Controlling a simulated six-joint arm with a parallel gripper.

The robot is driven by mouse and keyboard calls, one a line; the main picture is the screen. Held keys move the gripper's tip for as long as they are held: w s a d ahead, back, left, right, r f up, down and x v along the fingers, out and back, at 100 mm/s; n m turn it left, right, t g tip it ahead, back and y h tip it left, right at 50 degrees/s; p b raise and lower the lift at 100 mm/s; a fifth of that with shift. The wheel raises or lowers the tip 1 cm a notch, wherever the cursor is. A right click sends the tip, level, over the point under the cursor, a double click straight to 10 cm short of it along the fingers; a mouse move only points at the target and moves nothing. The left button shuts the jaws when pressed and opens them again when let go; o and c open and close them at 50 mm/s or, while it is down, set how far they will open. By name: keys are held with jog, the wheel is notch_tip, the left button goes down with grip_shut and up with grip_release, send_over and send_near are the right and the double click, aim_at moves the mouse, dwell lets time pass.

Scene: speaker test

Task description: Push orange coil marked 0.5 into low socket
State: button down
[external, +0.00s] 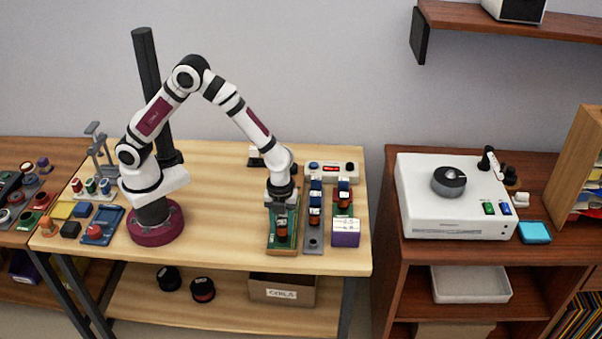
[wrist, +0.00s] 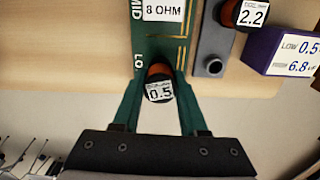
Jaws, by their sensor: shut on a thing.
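The orange coil (wrist: 158,84) has a dark rim and a white label reading 0.5. It is between the two green fingers of my gripper (wrist: 156,80), which is shut on it. The coil stands at the LO end of the green board (wrist: 143,42), by a label reading 8 OHM. The low socket is hidden, so I cannot tell how deep the coil sits. In the external view my gripper (external: 282,215) points down over the front of the board (external: 271,247), with the coil (external: 282,235) under it.
A grey rack (wrist: 213,50) stands right of the board with a coil marked 2.2 (wrist: 250,14) and an empty front hole. More coils (external: 315,200) stand in the rack. Open table lies between my base and the board.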

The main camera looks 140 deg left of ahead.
jog(key=shift+f, duration=0.2)
dwell(0.4)
jog(key=shift+c, duration=1.8)
grip_release()
jog(key=shift+r, duration=0.15)
jog(key=shift+r, duration=3.65)
